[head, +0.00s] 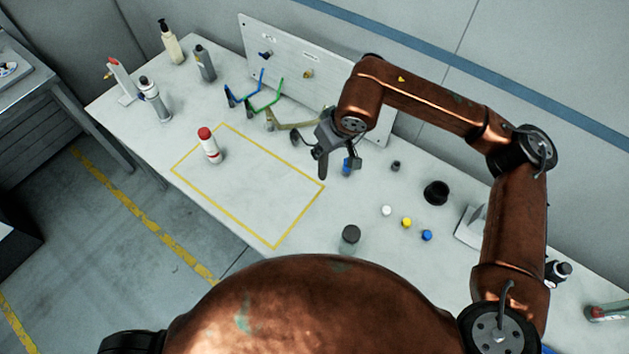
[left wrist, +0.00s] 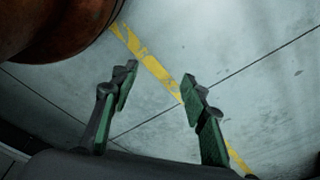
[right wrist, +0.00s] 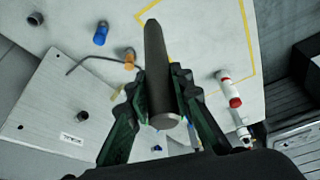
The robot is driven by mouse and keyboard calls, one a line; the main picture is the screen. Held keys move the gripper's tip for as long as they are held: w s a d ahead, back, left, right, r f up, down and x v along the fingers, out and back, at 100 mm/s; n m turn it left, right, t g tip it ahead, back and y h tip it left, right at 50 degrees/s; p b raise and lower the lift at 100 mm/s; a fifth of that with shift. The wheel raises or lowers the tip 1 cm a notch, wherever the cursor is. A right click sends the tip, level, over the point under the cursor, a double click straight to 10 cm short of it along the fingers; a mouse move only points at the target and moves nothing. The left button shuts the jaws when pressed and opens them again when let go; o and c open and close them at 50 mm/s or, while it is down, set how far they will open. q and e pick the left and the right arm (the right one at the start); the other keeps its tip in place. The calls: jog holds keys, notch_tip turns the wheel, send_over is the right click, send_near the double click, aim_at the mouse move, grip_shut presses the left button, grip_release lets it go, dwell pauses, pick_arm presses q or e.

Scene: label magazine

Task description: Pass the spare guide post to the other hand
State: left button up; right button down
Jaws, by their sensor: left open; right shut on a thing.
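My right gripper (right wrist: 157,88) is shut on a dark grey tapered post (right wrist: 156,62), which shows clearly between its fingers in the right wrist view. The post's narrow end points away from the camera and its paler round end face lies between the fingers. In the head view my right gripper (head: 335,158) hangs above the table by the upright plate, and the post is hard to tell from the fingers there. My left gripper (left wrist: 160,88) is open and empty over the floor in the left wrist view. It is out of the head view.
The white table carries a yellow outline (head: 226,232) with a red-capped bottle (head: 209,145). An upright plate (head: 283,50) with blue, green and tan brackets stands behind. A grey-lidded jar (head: 349,238), small caps (head: 406,222) and a black ring (head: 436,193) lie nearer. Most of the outlined area is clear.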

pick_arm(q)
jog(key=w+a+r+n+t+y, duration=0.1)
jog(key=w+a+r+n+t, duration=0.1)
jog(key=w+a+r, duration=0.4)
jog(key=w+a+r+n+t, duration=0.1)
jog(key=w+a+r+n, duration=0.1)
jog(key=w+r, duration=0.45)
jog(key=w+a+r+n+t+y, duration=0.1)
jog(key=w+a+r+n+t, duration=0.2)
jog(key=w, duration=0.6)
jog(key=w+a+r+n+t, duration=0.15)
jog(key=w+r, duration=0.25)
jog(key=r, duration=0.4)
jog(key=w+a+r+n+t+y, duration=0.1)
jog(key=w+a+r, duration=0.1)
jog(key=w+r, duration=0.45)
jog(key=w+a+r+n+t, duration=0.1)
jog(key=w+a+r, duration=0.1)
jog(key=r, duration=0.8)
jog(key=w+d+r+m+t+h, duration=0.1)
jog(key=w+d+r+m, duration=0.3)
jog(key=d+r, duration=0.55)
jog(key=m+t+h, duration=0.4)
jog(key=m+h, duration=0.7)
jog(key=m, duration=0.1)
send_near(323, 167)
jog(key=x, duration=1.1)
jog(key=shift+w+d+r, duration=0.1)
jog(key=shift+w+d, duration=0.05)
jog(key=shift+w, duration=0.15)
